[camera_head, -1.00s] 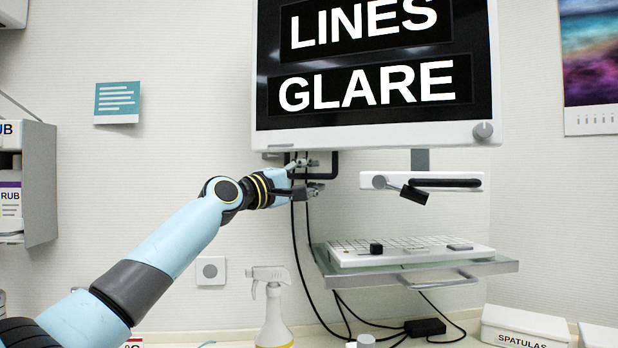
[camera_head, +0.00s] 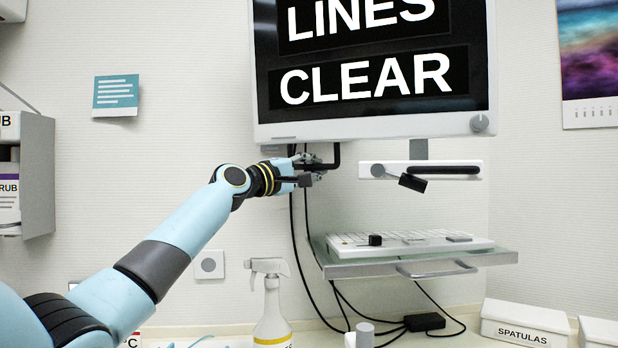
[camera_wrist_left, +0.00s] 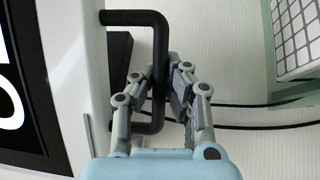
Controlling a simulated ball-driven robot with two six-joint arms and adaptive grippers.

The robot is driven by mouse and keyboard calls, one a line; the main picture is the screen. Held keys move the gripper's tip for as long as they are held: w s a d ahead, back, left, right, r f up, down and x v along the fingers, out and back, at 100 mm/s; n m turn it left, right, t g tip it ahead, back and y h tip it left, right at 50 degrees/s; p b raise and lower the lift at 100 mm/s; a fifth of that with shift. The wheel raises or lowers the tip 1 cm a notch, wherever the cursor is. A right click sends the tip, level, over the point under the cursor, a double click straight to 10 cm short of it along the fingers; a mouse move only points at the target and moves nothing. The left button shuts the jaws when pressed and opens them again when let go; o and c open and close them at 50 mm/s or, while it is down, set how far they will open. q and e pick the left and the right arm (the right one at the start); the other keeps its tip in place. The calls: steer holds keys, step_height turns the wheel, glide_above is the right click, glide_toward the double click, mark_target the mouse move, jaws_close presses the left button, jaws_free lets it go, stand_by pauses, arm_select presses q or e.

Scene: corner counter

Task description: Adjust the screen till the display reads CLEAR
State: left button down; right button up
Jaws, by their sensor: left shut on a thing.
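The screen (camera_head: 376,60) is a white-framed monitor on the wall. Its display shows the words LINES and CLEAR in white on black; the top of LINES is cut off by the frame edge. A black handle (camera_head: 336,158) hangs under the screen's lower left edge. My left gripper (camera_head: 318,171) is at this handle. In the left wrist view, the left gripper (camera_wrist_left: 165,88) has its fingers closed around the upright bar of the handle (camera_wrist_left: 135,17), beside the screen's white edge (camera_wrist_left: 84,70). My right gripper is not in view.
A glass shelf (camera_head: 495,260) with a white keyboard (camera_head: 400,246) sits below the screen. A spray bottle (camera_head: 271,322) stands on the counter. Black cables (camera_head: 295,240) hang beneath the handle. A white box marked SPATULAS (camera_head: 525,320) is at lower right.

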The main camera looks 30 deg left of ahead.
arm_select(q)
steer(key=shift+w, duration=0.1)
steer(key=c, duration=1.3)
jaws_free()
steer(key=shift+c, duration=0.2)
steer(key=v, duration=1.2)
